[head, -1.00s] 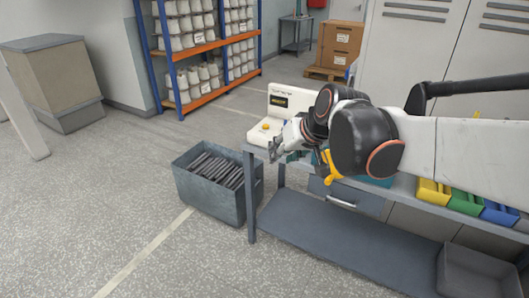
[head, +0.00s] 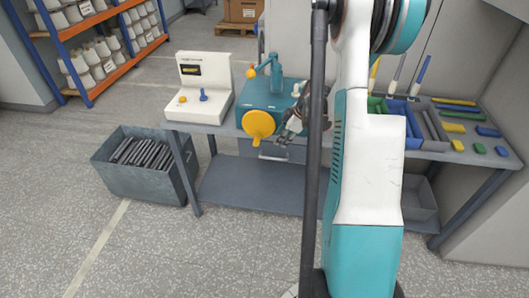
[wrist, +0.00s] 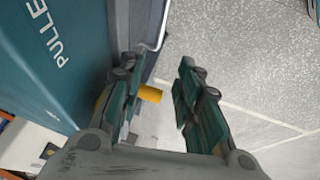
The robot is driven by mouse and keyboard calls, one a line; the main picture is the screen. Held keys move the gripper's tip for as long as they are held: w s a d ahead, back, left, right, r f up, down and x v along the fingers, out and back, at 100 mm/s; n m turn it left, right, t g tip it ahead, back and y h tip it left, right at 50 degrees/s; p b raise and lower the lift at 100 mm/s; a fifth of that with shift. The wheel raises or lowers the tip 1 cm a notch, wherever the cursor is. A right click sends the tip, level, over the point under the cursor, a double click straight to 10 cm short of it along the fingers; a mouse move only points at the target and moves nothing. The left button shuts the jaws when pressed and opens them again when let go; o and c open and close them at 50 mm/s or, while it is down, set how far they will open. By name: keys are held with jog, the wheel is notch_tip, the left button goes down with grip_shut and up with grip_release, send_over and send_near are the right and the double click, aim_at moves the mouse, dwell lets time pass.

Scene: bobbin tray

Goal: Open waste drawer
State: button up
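The waste drawer (head: 297,154) appears to be the grey front under the bench top, below the teal machine; it looks shut, though my arm hides part of it. Its pale bar handle (head: 273,158) shows just below the bench edge. In the wrist view a pale bent bar, likely this handle (wrist: 160,30), lies beyond my fingertips. My gripper (head: 283,138) is at the bench's front edge, just above the handle. In the wrist view my gripper (wrist: 157,85) has its two fingers apart with nothing held between them.
The teal machine (head: 285,103) with its yellow round part (head: 258,124) stands close left of my gripper. A white console (head: 205,88) is farther left. A grey bin of dark bars (head: 145,180) stands on the floor at left. Colored trays (head: 400,108) are right. Front floor is clear.

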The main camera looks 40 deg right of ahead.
aim_at(273, 159)
jog(key=b+x, duration=0.1)
jog(key=x, duration=0.4)
jog(key=b+x, duration=0.2)
jog(key=x, duration=0.2)
jog(key=d+b+x, duration=0.1)
jog(key=b+x, duration=0.1)
jog(key=x, duration=0.3)
jog(key=shift+s+a+f, duration=0.1)
jog(key=shift+s+f, duration=0.2)
jog(key=shift+f, duration=0.2)
grip_shut()
